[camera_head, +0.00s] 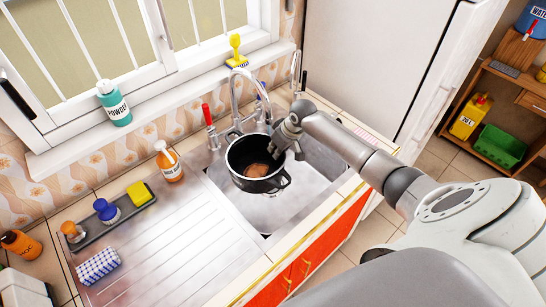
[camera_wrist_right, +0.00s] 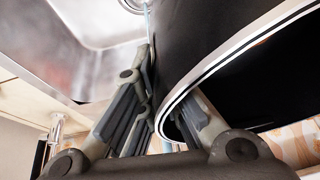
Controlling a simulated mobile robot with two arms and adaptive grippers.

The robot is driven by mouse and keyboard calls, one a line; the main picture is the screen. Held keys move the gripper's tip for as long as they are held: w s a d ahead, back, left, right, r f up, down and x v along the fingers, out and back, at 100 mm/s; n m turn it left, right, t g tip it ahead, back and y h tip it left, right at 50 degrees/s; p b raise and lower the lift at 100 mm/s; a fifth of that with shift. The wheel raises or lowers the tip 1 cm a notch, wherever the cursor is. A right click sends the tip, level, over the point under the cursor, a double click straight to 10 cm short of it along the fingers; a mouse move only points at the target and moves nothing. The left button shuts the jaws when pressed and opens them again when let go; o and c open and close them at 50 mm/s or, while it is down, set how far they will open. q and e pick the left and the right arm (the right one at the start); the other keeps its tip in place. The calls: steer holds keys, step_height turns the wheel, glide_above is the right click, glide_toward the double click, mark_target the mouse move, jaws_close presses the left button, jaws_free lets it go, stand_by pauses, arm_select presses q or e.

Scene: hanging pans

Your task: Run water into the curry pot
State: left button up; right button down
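The black curry pot (camera_head: 236,156) is in the sink (camera_head: 305,190), below the curved silver tap (camera_head: 236,84), with something brown inside. I cannot tell if its base touches the sink floor. My right gripper (camera_head: 286,142) is at the pot's right rim. In the right wrist view, the gripper (camera_wrist_right: 165,125) has fingers on both sides of the pot's wall (camera_wrist_right: 185,55), pinching the rim. A red-topped handle (camera_head: 207,115) stands left of the tap. I cannot make out a water stream. My left gripper is not in view.
An orange bottle (camera_head: 169,163) stands behind the ribbed drainboard (camera_head: 170,250). A tray holds a blue-capped bottle (camera_head: 107,211) and yellow sponge (camera_head: 140,194). A checked cloth (camera_head: 98,266) lies in front. The window sill (camera_head: 150,105) is behind; the drainboard is clear.

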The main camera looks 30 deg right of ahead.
mark_target(267, 166)
steer(key=w+d+b, duration=0.4)
steer(key=d+b, duration=0.1)
steer(key=d, duration=0.1)
steer(key=shift+w+f, duration=0.15)
steer(key=shift+f, duration=0.3)
stand_by(1.4)
steer(key=s+a+p, duration=0.1)
steer(key=a+p, duration=0.1)
steer(key=s+a+p, duration=0.2)
steer(key=a, duration=0.1)
steer(key=s+a+p, duration=0.2)
steer(key=p, duration=0.1)
steer(key=shift+s+a, duration=0.15)
steer(key=shift+a, duration=0.2)
steer(key=shift+s+a, duration=0.4)
steer(key=shift+a, duration=0.2)
steer(key=shift+s+a, duration=0.35)
steer(key=shift+a, duration=0.2)
steer(key=shift+s+a+r, duration=0.55)
steer(key=shift+a+r, duration=0.25)
steer(key=shift+r, duration=0.05)
steer(key=shift+s+a+r, duration=0.6)
steer(key=shift+a+r, duration=0.2)
steer(key=shift+a, duration=0.05)
steer(key=shift+s+a+r, duration=0.55)
steer(key=shift+a+r, duration=0.25)
steer(key=shift+r, duration=0.05)
